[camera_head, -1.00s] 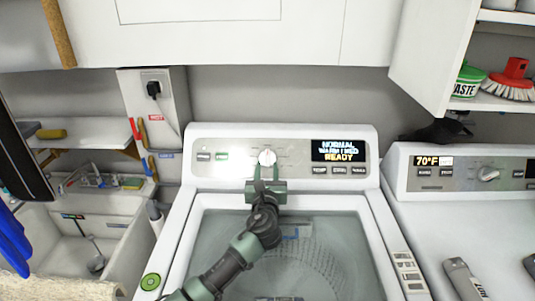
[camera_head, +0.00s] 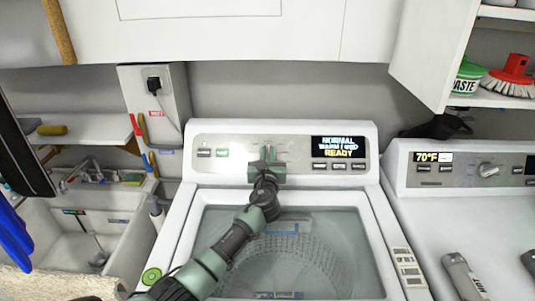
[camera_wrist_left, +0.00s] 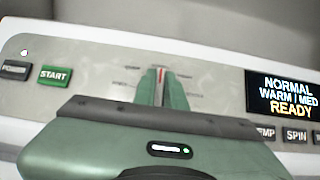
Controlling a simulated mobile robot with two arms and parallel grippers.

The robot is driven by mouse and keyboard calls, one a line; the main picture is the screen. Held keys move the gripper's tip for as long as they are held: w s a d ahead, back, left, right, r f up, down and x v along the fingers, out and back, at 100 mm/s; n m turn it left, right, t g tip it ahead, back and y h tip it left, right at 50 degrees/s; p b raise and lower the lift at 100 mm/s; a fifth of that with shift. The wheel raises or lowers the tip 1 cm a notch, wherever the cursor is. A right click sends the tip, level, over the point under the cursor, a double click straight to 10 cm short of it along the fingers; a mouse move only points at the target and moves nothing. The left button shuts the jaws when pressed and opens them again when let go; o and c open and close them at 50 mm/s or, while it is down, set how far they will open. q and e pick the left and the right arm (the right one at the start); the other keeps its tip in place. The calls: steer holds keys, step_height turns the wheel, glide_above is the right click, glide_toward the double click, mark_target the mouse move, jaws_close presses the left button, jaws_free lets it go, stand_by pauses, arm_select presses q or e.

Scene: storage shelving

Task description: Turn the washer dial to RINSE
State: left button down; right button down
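The washer (camera_head: 196,160) stands in the middle of the head view. Its display (camera_head: 338,149) reads NORMAL, WARM / MED, READY. My left gripper (camera_head: 267,152) is at the washer's control panel, in front of the dial, and hides most of it in the head view. In the left wrist view a narrow pale strip of the dial (camera_wrist_left: 161,74) with a red mark shows between the two green fingertips, which are close together on either side of it. Labels around the dial are too blurred to read. My right gripper is not in view.
The panel also has a green START button (camera_wrist_left: 55,76) and a row of buttons below the display. A second machine (camera_head: 450,205) stands at the right, with a sink (camera_head: 90,235) at the left. A shelf (camera_head: 500,107) overhangs at the upper right.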

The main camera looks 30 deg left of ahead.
arm_select(q)
steer(key=shift+f+n, duration=0.1)
steer(key=shift+n, duration=0.2)
steer(key=shift+n+g+y+b, duration=0.6)
steer(key=shift+n+y+b, duration=0.3)
steer(key=shift+n+y, duration=0.15)
steer(key=n+g+y+b, duration=0.1)
steer(key=n, duration=0.2)
steer(key=n+g+y+b, duration=0.1)
steer(key=n+g+b, duration=0.1)
steer(key=n, duration=0.1)
steer(key=shift+w+d+y, duration=0.1)
steer(key=shift+y, duration=0.15)
steer(key=n+g+y+b, duration=0.1)
steer(key=n+g+b, duration=0.1)
steer(key=n+g, duration=0.2)
steer(key=shift+n, duration=0.85)
steer(key=n+g+b, duration=0.2)
steer(key=n+g, duration=0.1)
steer(key=n, duration=0.2)
steer(key=shift+g+h, duration=0.3)
steer(key=shift+h, duration=0.1)
steer(key=c, duration=1.5)
jaws_free()
steer(key=shift+n, duration=0.3)
steer(key=shift+o, duration=0.2)
